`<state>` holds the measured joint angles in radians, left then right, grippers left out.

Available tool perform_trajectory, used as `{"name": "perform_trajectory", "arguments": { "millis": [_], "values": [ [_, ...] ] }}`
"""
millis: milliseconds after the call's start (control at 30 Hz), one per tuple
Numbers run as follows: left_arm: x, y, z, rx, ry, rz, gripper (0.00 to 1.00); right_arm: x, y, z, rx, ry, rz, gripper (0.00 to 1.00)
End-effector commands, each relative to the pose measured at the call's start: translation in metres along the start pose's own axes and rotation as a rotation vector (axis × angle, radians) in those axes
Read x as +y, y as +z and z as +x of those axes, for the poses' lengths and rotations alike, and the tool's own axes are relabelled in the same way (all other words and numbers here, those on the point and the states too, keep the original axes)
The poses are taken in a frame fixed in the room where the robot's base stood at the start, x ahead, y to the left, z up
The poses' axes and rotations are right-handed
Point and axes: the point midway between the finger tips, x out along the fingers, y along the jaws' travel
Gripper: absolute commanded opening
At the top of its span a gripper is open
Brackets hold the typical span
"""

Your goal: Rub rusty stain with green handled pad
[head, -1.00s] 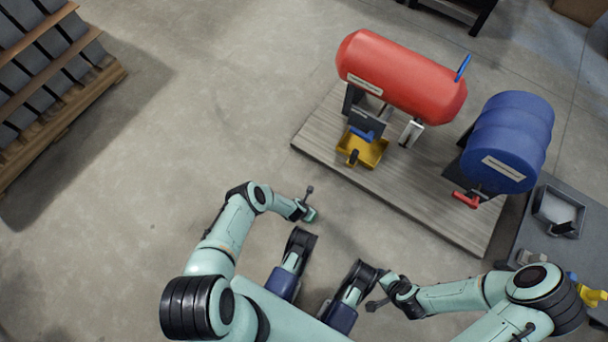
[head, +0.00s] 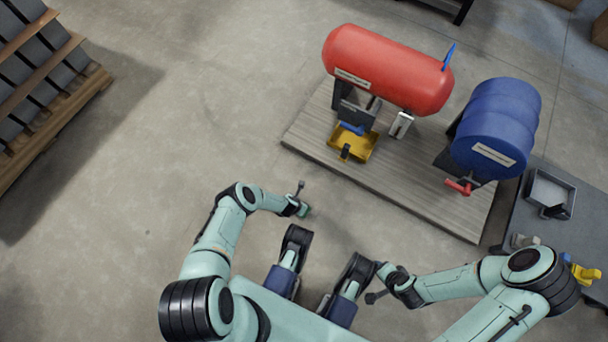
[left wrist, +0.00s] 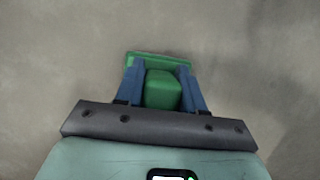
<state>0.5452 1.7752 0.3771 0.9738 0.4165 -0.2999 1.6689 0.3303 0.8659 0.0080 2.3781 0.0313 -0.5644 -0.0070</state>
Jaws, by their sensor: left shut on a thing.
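The green handled pad (left wrist: 163,90) is in my left gripper (left wrist: 163,85), whose blue fingers are shut on its block-shaped handle. The wider green pad part shows beyond the fingertips over bare floor. In the head view, my left gripper (head: 303,210) and a bit of green are small, in front of my body and short of the wooden platform. My right gripper (head: 383,270) is low in the head view, and its fingers are too small to read. I cannot make out a rusty stain in either view.
A red tank (head: 385,68) and a blue drum (head: 497,125) stand on a wooden platform (head: 400,185) ahead. A yellow tray (head: 352,145) sits below the tank. A grey table (head: 575,235) is at the right, a loaded pallet (head: 60,100) at the left. Open floor lies between.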

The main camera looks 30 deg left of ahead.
Motion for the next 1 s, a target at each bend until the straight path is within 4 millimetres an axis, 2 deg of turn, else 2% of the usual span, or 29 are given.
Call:
{"name": "perform_trajectory", "arguments": {
  "millis": [33, 433, 1000],
  "values": [
    [0.006, -0.004, 0.001, 0.004, 0.010, -0.001, 0.00, 0.000, 0.000, 0.000, 0.000, 0.000, 0.000, 0.64],
    [0.009, -0.004, -0.004, 0.007, 0.015, -0.001, 0.00, -0.001, 0.001, -0.004, -0.001, 0.000, 0.000, 0.64],
    [0.004, 0.021, -0.056, 0.003, 0.007, -0.001, 0.00, -0.008, 0.001, -0.047, 0.005, -0.003, -0.001, 0.64]
  ]
}}
